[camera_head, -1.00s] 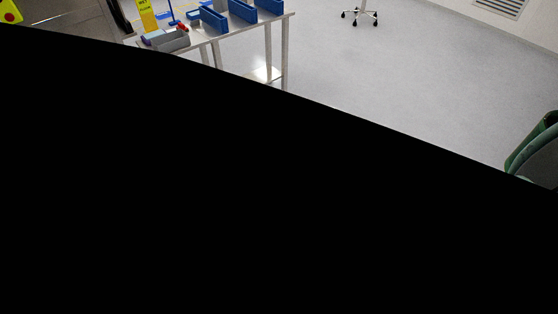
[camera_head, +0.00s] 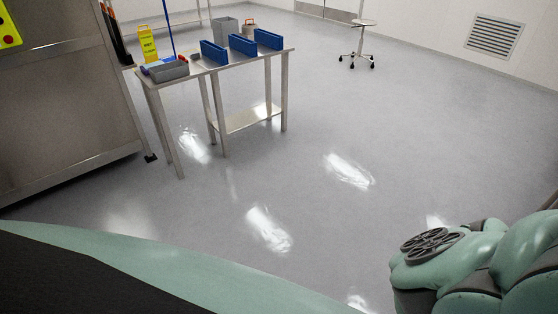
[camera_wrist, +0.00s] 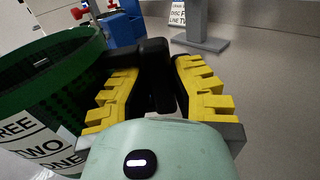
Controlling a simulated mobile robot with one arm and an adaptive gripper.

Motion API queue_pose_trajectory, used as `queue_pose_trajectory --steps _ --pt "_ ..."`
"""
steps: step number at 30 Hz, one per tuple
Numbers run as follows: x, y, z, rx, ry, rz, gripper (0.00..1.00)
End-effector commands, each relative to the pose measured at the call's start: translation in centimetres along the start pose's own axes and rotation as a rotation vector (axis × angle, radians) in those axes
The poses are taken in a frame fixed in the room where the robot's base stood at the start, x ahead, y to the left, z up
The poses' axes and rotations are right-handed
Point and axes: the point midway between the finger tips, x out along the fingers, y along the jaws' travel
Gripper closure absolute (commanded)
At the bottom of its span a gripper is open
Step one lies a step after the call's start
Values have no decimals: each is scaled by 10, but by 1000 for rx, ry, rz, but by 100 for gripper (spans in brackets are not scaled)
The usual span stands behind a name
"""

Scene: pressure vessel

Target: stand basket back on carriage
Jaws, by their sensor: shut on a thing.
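In the wrist view a dark green round basket (camera_wrist: 60,100) fills the left side, with white labels reading TWO and ONE. My gripper (camera_wrist: 158,75) has yellow toothed fingers on either side of a black block that reaches toward the basket's rim. The fingers are shut on this black part, which looks like the basket's handle, though the join is partly hidden. The basket looks tilted in this view. Its underside is hidden. The head view does not show the basket or gripper. I cannot make out the carriage in either view.
A steel table (camera_head: 225,65) with blue bins (camera_head: 242,45) stands beyond open grey floor. A large steel cabinet (camera_head: 65,110) stands at left and a stool (camera_head: 360,40) at the back. A grey stand with a sign (camera_wrist: 200,35) shows in the wrist view.

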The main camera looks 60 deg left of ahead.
Motion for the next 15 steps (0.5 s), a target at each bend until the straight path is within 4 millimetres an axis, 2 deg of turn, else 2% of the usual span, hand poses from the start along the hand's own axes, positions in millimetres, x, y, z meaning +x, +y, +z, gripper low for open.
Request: queue_pose_trajectory --steps 5,15 --pt "-1 -8 -4 -2 -1 -18 100" --pt "45 -5 -11 -4 -5 -10 100"
